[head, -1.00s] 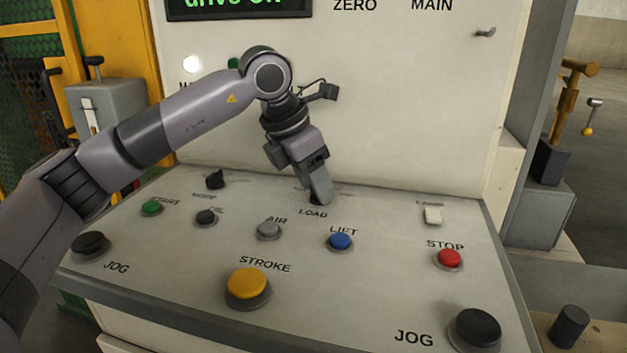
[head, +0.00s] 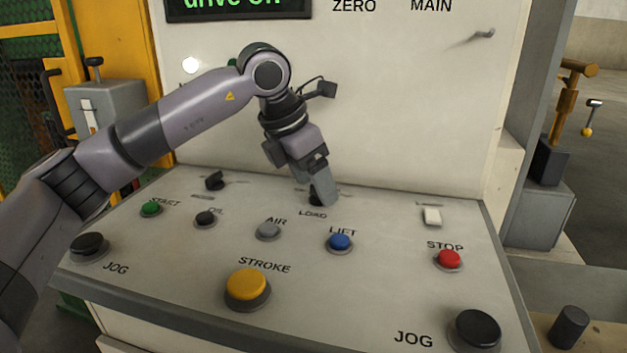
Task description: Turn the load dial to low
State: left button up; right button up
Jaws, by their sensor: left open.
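The load dial (head: 316,198) is a small dark knob at the back middle of the sloping panel, just above the LOAD label. It is mostly hidden by my left gripper (head: 323,194). That gripper points down at the dial, with its fingers right at or around it. The fingers overlap in this view, so I cannot tell whether they touch the knob. The jaws are open. The dial's setting and its scale marks cannot be read. My right gripper is not in view.
The panel (head: 385,285) also carries a blue LIFT button (head: 340,241), a grey AIR button (head: 268,230), a yellow STROKE button (head: 247,287), a red STOP button (head: 449,258), a white switch (head: 432,216) and another dark knob (head: 215,180). A white upright wall (head: 420,110) rises behind.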

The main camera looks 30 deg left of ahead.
pick_arm(q)
jog(key=v, duration=0.6)
jog(key=shift+s+r, duration=0.2)
jog(key=shift+r, duration=0.05)
